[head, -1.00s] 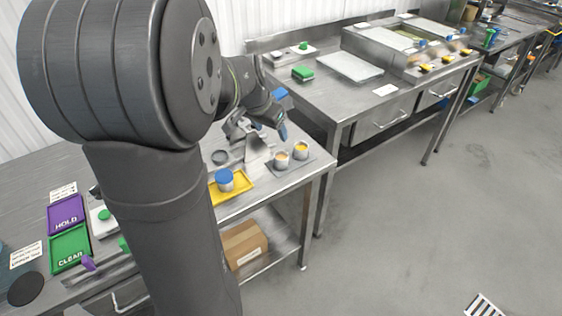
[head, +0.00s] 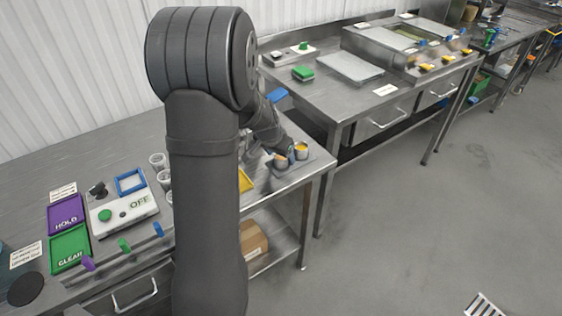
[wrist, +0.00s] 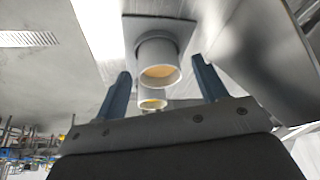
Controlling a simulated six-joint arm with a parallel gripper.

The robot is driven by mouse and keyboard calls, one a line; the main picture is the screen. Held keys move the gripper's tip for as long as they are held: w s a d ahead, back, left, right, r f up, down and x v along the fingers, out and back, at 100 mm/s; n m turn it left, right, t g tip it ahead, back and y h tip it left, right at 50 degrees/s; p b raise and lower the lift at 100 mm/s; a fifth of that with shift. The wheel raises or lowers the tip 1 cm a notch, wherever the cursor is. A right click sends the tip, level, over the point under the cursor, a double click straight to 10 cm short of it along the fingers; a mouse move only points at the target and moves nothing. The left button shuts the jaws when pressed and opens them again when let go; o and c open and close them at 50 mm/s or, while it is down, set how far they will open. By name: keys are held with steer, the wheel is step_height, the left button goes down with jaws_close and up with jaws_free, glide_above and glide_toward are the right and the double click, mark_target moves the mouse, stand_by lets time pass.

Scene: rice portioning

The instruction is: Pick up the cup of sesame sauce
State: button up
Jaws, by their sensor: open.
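Two small grey-white cups stand upright on a dark square mat (head: 279,172) near the table's right corner. The left cup (head: 281,164) holds tan-orange sauce, which looks like the sesame sauce. The right cup (head: 302,153) looks more yellow. My gripper (head: 283,154) is open, low at the cups, with a blue finger showing between them in the head view. In the wrist view, which looks upside down, the open blue fingers (wrist: 159,69) flank the nearer tan cup (wrist: 158,53). The yellower cup (wrist: 152,104) is behind it. Contact cannot be told.
My arm covers much of the table's middle, including most of a yellow tray (head: 245,180). A switch box marked OFF (head: 125,214), a purple HOLD tray (head: 66,221) and a green CLEAR tray (head: 69,248) lie at left. A second steel table (head: 345,105) stands behind right.

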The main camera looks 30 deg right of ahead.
steer(key=shift+x, duration=0.9)
steer(key=c, duration=1.1)
steer(key=shift+r, duration=0.25)
